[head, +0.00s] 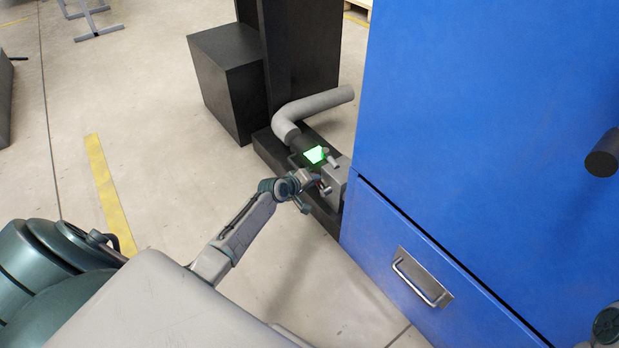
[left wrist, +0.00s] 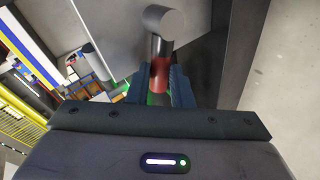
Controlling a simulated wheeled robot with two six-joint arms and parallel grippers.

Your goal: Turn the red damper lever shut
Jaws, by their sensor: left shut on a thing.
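The damper lever shows in the left wrist view as a red section (left wrist: 160,70) below a grey rounded end (left wrist: 164,20). My left gripper (left wrist: 160,80) has its two fingers on either side of the red section and is shut on it. In the head view my left gripper (head: 314,187) is at the grey box fitting (head: 337,178) beside the blue cabinet; the lever is mostly hidden there by the gripper.
The blue cabinet (head: 500,110) stands close on the right, with a drawer handle (head: 420,278) and a black knob (head: 602,155). Open floor is to the left.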

